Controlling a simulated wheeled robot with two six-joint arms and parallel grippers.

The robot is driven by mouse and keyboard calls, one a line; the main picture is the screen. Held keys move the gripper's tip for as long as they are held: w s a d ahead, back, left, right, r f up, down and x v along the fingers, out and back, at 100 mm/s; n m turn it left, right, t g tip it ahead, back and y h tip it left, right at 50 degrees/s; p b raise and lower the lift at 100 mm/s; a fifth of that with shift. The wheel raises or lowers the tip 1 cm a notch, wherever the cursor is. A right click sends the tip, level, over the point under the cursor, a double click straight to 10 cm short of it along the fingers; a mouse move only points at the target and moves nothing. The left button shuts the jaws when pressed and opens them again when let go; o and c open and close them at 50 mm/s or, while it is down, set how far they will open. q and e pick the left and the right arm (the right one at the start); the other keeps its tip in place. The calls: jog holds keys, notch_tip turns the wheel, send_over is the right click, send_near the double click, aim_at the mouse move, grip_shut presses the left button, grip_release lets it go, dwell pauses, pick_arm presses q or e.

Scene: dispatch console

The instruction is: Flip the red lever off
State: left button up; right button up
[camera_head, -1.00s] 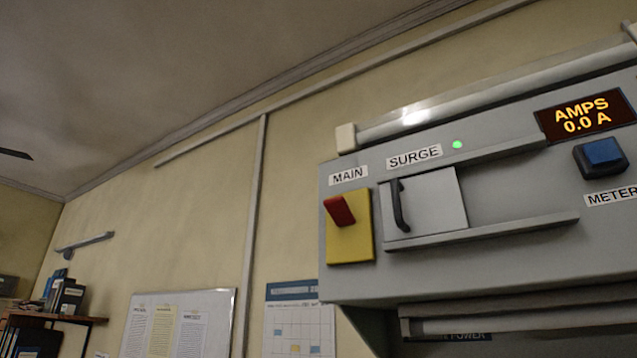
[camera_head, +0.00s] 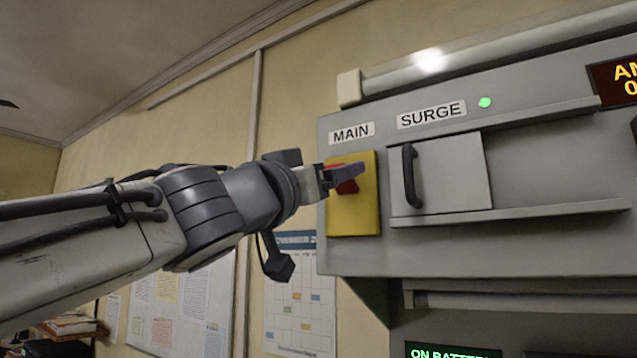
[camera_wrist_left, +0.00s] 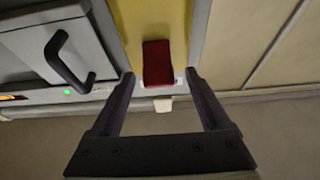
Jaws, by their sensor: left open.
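The red lever (camera_head: 347,186) sits on a yellow plate (camera_head: 352,222) under the MAIN label (camera_head: 352,133). My left gripper (camera_head: 343,175) is at the lever in the head view and partly covers it. In the left wrist view the lever (camera_wrist_left: 157,64) lies ahead, between the lines of the two open fingers of my left gripper (camera_wrist_left: 160,82). The fingers stand on either side of the lever's near end. I cannot tell whether either finger touches it. My right gripper is not in view.
Right of the yellow plate is a sliding grey panel (camera_head: 452,178) with a black handle (camera_head: 411,176), under the SURGE label (camera_head: 431,114). A green light (camera_head: 484,102) glows above it. A green-lit sign (camera_head: 450,352) reading ON BATTERY shows below. A ledge (camera_head: 520,215) sticks out under the panel.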

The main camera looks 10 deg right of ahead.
pick_arm(q)
jog(key=shift+w+d+r, duration=0.25)
jog(key=shift+w+d, duration=0.1)
jog(key=shift+w, duration=0.05)
jog(key=shift+d, duration=0.1)
